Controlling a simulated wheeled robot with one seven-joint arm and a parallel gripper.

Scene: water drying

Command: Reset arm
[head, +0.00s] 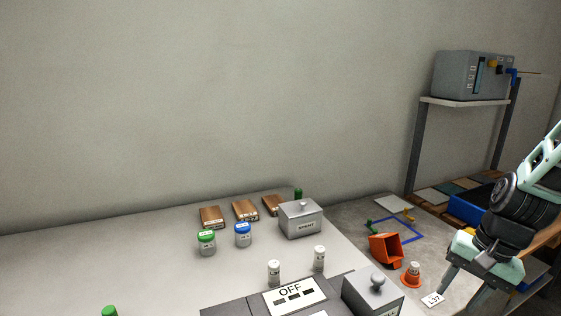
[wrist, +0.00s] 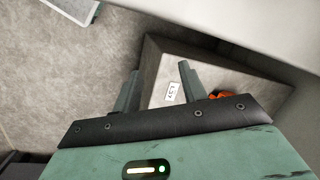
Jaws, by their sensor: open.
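My gripper (head: 459,294) is at the right of the head view, pointing down, with its two fingers apart and nothing between them. In the wrist view my gripper (wrist: 159,74) also shows parted, empty fingers. Part of an orange object (wrist: 220,94) shows behind the right finger.
A white table (head: 130,260) holds small jars, wooden blocks and grey lidded boxes (head: 300,220). An orange bin (head: 385,250) and an orange cone-like holder (head: 411,280) stand left of my gripper. A shelf (head: 465,103) with a grey machine (head: 470,75) stands behind. A blue tray (head: 466,209) is near my arm.

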